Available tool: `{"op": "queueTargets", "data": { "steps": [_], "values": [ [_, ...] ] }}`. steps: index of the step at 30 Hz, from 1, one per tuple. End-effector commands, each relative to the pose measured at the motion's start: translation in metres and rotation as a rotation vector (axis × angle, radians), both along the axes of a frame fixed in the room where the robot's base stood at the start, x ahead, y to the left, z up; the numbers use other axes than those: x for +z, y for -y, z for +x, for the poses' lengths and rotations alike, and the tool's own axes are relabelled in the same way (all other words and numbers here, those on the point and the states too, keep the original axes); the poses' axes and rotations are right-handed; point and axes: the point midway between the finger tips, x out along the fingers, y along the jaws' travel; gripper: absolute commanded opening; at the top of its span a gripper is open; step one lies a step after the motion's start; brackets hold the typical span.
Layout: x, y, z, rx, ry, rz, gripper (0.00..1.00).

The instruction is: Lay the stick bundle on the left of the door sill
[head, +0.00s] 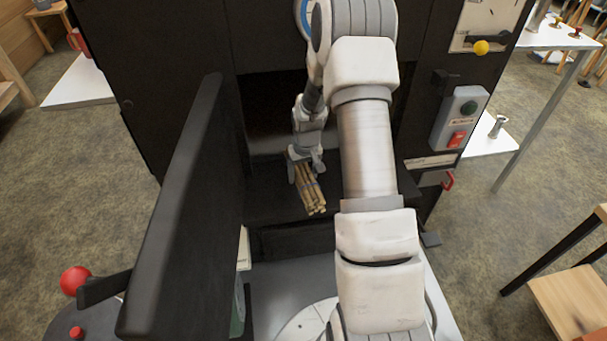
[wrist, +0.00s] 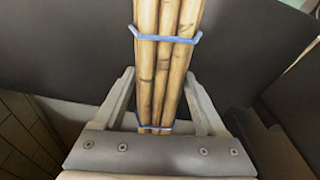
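The stick bundle (head: 312,192) is several pale brown sticks tied with blue bands. In the wrist view the bundle (wrist: 163,62) runs between the two fingers, which come in close against its sides. My gripper (head: 306,172) appears shut on it and reaches down in front of the dark opening. The dark door sill (head: 268,200) lies below and around the bundle. I cannot tell whether the bundle's lower end touches the sill.
The open black door (head: 180,210) stands along the left of the sill, with a red knob (head: 75,281) near its lower end. A switch box (head: 459,118) is on the front at right. Bare sill shows on the left, between bundle and door.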

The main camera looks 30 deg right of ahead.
Motion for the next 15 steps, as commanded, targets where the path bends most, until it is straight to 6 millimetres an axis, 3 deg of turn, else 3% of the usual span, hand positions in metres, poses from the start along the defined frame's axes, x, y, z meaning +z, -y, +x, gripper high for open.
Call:
{"op": "queueTargets", "data": {
  "steps": [1, 4, 5, 15],
  "values": [
    [0.0, 0.0, 0.0, 0.0, 0.001, 0.0, 0.81],
    [0.0, 0.0, 0.0, 0.0, 0.001, 0.0, 0.99],
    [0.0, 0.0, 0.0, 0.0, 0.001, 0.0, 1.0],
    [0.01, 0.0, -0.001, 0.0, 0.001, 0.0, 1.0]
  ]
}}
